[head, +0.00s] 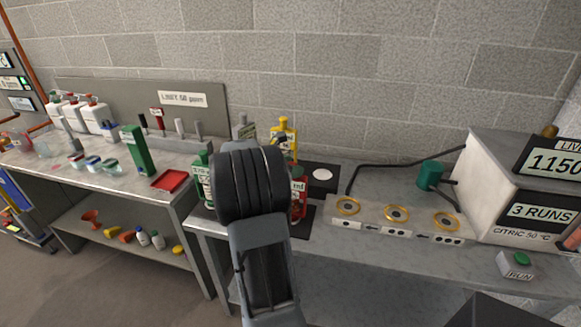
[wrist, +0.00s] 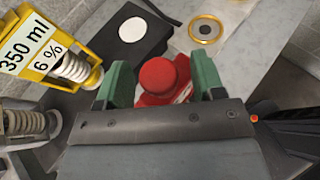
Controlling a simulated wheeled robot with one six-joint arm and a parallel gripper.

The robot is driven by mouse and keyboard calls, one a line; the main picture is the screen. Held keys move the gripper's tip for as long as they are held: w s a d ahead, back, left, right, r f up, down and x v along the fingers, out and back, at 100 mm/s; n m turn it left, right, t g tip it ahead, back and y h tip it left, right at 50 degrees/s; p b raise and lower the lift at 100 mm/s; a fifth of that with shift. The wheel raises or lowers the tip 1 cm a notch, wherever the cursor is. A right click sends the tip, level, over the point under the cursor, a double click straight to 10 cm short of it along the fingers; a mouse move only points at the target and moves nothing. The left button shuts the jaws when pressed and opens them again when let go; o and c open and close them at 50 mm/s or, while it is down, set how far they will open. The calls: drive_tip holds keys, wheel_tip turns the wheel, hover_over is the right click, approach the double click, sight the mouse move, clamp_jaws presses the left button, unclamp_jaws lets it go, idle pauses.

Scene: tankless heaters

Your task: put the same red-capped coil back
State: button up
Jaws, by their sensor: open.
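The red-capped coil (wrist: 157,74) is in the wrist view, its round red cap between the two green fingers of my gripper (wrist: 161,80). The fingers are open, with a visible gap on the left of the cap. A red body with a white label shows below the cap. In the head view a red unit marked "ml" (head: 299,190) stands on the bench, partly hidden by my arm. My gripper's fingertips are hidden there.
A yellow unit marked "350 ml 6 %" (wrist: 42,48) and a grey coil (wrist: 24,122) stand close on the left. A black plate with a white disc (head: 322,174) lies behind. Three gold rings (head: 396,213) sit on a panel to the right, beside a white machine (head: 500,187).

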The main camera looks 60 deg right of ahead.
drive_tip(key=shift+a+r, duration=0.1)
drive_tip(key=shift+r, duration=0.15)
drive_tip(key=v, duration=1.2)
drive_tip(key=s+a+f+m+t+y, duration=0.2)
drive_tip(key=a+f+m+t+y, duration=0.1)
drive_tip(key=a, duration=0.8)
drive_tip(key=s+a+f+m+t+y, duration=0.2)
drive_tip(key=a+m+y, duration=0.3)
drive_tip(key=a, duration=0.6)
drive_tip(key=s+a+f+m+t+y, duration=0.1)
drive_tip(key=a+f+m+t+y, duration=0.2)
drive_tip(key=a, duration=0.8)
drive_tip(key=shift+s+a+f+m+t+y, duration=0.3)
drive_tip(key=shift+s+a+m+t+y, duration=0.1)
drive_tip(key=shift+m+t+y, duration=0.3)
drive_tip(key=shift+r+p, duration=1)
drive_tip(key=shift+r, duration=0.35)
